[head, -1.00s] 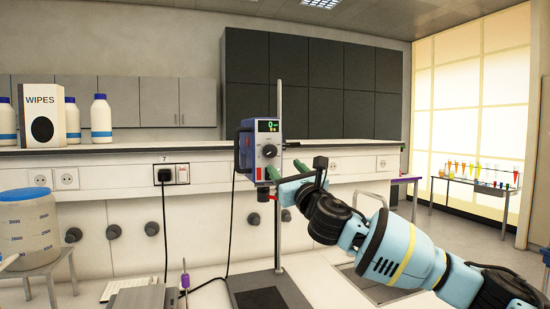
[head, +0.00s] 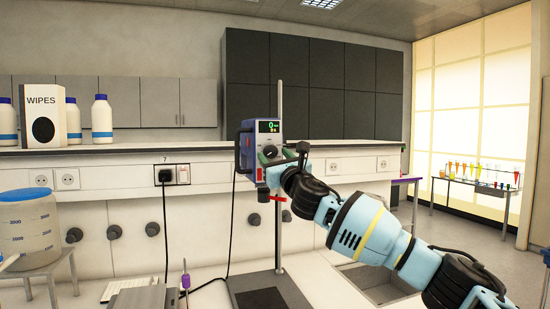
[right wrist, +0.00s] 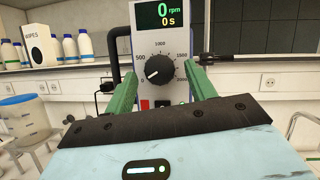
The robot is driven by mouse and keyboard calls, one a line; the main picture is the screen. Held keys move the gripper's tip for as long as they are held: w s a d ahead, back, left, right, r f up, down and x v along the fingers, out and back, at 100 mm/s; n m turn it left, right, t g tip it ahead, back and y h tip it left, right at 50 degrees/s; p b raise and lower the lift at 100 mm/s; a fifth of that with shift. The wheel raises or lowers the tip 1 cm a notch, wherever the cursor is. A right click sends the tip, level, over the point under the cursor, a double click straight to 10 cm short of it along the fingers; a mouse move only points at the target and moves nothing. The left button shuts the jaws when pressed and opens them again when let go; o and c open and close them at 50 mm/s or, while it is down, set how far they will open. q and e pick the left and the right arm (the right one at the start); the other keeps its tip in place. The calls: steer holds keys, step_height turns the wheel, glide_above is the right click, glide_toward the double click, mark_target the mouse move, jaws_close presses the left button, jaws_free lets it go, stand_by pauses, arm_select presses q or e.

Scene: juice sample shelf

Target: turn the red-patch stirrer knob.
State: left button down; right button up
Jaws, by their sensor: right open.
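The overhead stirrer (head: 245,150) is a blue-grey box on a vertical metal stand. Its display reads 0 rpm and 0 s. In the right wrist view its black round knob (right wrist: 159,71) has a white pointer and a dial from 0 to about 2000. A red patch (right wrist: 145,104) shows low on the panel, partly hidden by my gripper. My right gripper (right wrist: 163,73) is open, with green fingers either side of the knob and gaps to both. In the head view the right gripper (head: 283,153) is at the panel and hides much of the knob. My left gripper is not in view.
The stand rod (head: 279,110) rises behind the stirrer, with a red-handled clamp (head: 276,198) below. A black cable hangs to its left. The dark stand base (head: 265,298) is on the bench. A wipes box (head: 40,115) and white bottles stand far left.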

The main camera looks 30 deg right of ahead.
steer(key=shift+w, duration=0.15)
steer(key=c, duration=1)
steer(key=shift+o, duration=0.2)
